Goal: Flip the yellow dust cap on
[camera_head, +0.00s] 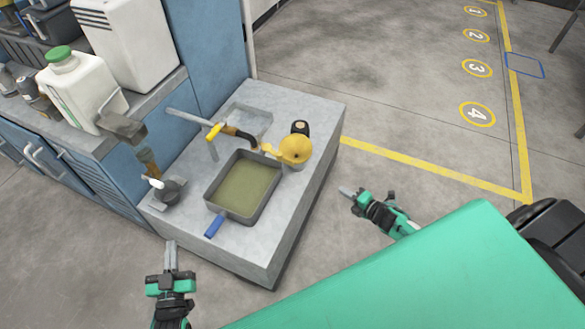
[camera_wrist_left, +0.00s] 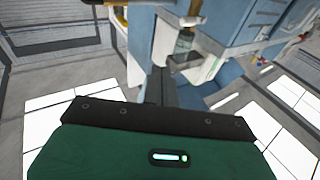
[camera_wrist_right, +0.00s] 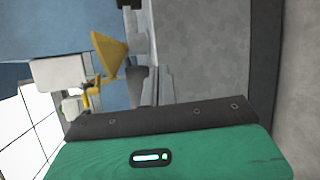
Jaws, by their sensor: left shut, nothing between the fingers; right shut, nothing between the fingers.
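A yellow rounded piece (camera_head: 295,149) sits at the back right of the grey block top, beside a dark-ended cylinder. It looks like a yellow cone (camera_wrist_right: 109,54) in the right wrist view. A smaller yellow piece (camera_head: 214,131) is on the grey spout. I cannot tell for certain which of these is the dust cap. My left gripper (camera_head: 171,246) is shut and empty, in front of the block's near left side. My right gripper (camera_head: 346,191) is shut and empty, to the right of the block and apart from it.
A grey tray (camera_head: 212,196) of greenish liquid with a blue handle (camera_head: 214,227) stands mid-block. A small dark can (camera_head: 168,190) is at the left. A blue cabinet (camera_head: 92,185) carries a white jug (camera_head: 82,88). Open floor (camera_head: 400,110) lies to the right.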

